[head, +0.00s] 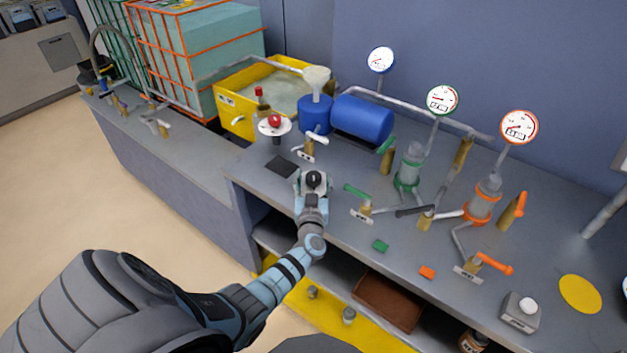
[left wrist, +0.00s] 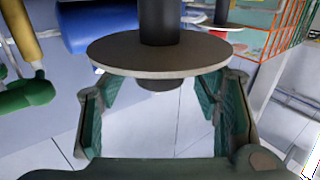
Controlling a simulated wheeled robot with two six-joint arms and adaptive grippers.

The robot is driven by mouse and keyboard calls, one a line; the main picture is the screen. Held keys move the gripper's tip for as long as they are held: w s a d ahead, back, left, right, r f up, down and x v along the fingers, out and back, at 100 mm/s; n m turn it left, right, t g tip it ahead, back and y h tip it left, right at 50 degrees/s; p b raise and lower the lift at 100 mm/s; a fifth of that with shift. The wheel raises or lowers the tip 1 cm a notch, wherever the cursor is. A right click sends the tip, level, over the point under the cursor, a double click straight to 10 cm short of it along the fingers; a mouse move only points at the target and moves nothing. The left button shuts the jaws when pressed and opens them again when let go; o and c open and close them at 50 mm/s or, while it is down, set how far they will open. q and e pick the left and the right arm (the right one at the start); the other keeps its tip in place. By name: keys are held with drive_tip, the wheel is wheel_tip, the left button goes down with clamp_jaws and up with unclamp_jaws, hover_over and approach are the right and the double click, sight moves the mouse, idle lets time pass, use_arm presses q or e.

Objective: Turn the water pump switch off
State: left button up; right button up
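A switch with a black knob (head: 314,178) stands on the worktop in the head view, at the tip of my left arm. In the left wrist view, which appears upside down, its round grey plate (left wrist: 158,57) and dark post fill the upper middle. The small dark knob end shows just beyond the plate. My left gripper (head: 313,187) is at this switch. Its green-padded fingers (left wrist: 165,105) are spread on both sides of the knob, with a visible gap. Contact cannot be told. A second switch with a red knob (head: 274,120) stands farther back. My right gripper is not in view.
A blue tank (head: 362,119), a yellow basin (head: 238,118) and an orange-framed container (head: 190,60) stand behind. Valves with green (head: 357,192) and orange (head: 493,263) handles stand to the right, below several gauges. A grey box with a white button (head: 520,310) is at front right.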

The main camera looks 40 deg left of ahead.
use_arm(q)
drive_tip(key=v, duration=1.2)
